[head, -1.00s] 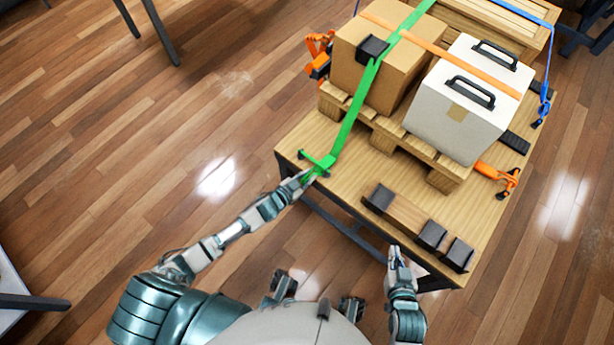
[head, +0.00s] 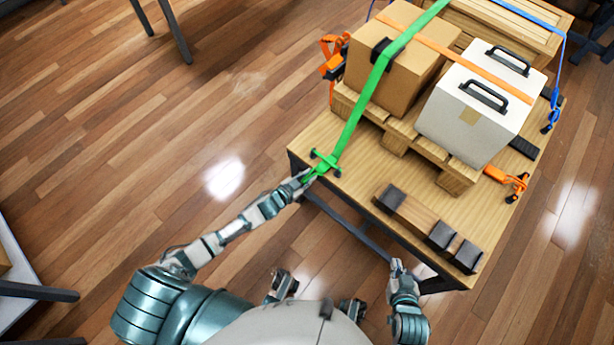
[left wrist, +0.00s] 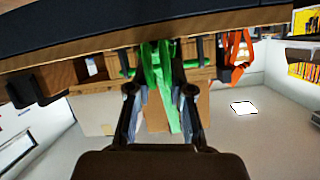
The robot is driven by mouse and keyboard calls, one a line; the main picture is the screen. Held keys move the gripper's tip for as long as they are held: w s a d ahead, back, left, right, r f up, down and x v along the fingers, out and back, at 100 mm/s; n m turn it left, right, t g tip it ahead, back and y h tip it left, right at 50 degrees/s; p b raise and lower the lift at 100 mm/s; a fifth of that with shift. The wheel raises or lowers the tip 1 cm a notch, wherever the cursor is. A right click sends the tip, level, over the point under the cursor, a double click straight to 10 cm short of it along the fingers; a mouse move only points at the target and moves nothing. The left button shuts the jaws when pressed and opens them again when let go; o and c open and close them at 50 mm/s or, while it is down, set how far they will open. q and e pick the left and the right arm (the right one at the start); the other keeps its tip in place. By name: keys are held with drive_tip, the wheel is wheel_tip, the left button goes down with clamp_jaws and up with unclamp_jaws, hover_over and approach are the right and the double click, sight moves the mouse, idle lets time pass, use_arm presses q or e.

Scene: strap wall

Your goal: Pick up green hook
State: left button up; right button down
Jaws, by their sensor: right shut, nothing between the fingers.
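The green hook (head: 323,164) is at the near left corner of the table, at the lower end of a taut green strap (head: 365,100). My left gripper (head: 302,181) is right at the hook. In the left wrist view, the fingers of my left gripper (left wrist: 160,92) stand apart on either side of the green hook and strap (left wrist: 160,75), with a gap visible; contact cannot be told. My right gripper (head: 396,266) is shut and empty, below the table's front edge.
The table (head: 350,185) carries a pallet (head: 398,141) with a cardboard box (head: 395,70) and a white case (head: 470,120). An orange hook (head: 516,184) and a blue hook (head: 548,120) are on the right. A wooden block with black pieces (head: 415,218) lies near the front edge.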

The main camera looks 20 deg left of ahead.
use_arm(q)
drive_tip(key=o, duration=0.5)
drive_tip(key=shift+d+f, duration=0.15)
drive_tip(key=shift+d, duration=0.1)
drive_tip(key=shift+a+v, duration=0.1)
drive_tip(key=shift+v, duration=2.95)
drive_tip(key=shift+a+v, duration=0.15)
drive_tip(key=shift+v, duration=2.9)
drive_tip(key=shift+f, duration=0.15)
